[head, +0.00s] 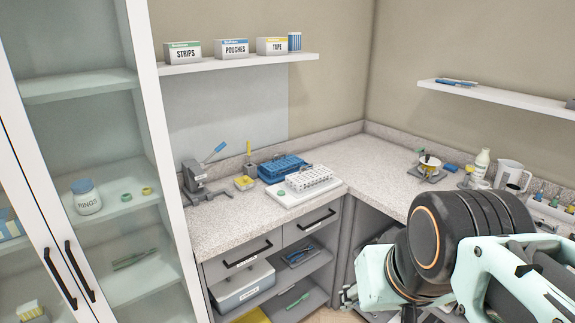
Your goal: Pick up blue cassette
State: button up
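A blue slotted cassette (281,168) lies on the speckled counter, towards the back near the corner. A similar white slotted cassette (310,179) stands in front of it and to its right, on a white board (288,200); it overlaps the blue one's lower right part in the picture. My gripper (349,297) shows only in small part at the lower middle, beside my mint and black arm. It is well below and to the right of the blue cassette and apart from it. Its fingers are mostly hidden, so I cannot tell whether it is open.
A grey device with a blue lever (198,183) and a yellow holder (244,182) stand left of the cassettes. A glass-door cabinet (100,150) is at left. A shelf (240,63) with boxes hangs above. My arm covers part of the right counter.

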aim_at(297, 168)
jog(key=i+l, duration=0.15)
jog(key=i, duration=0.45)
jog(key=i+l, duration=0.15)
jog(key=i, duration=0.45)
jog(key=i+l+u, duration=0.1)
jog(key=i, duration=0.3)
jog(key=i+l+u, duration=0.1)
jog(key=i, duration=0.35)
jog(key=k+j+u, duration=0.2)
jog(key=i+l+z, duration=0.45)
jog(key=i, duration=0.2)
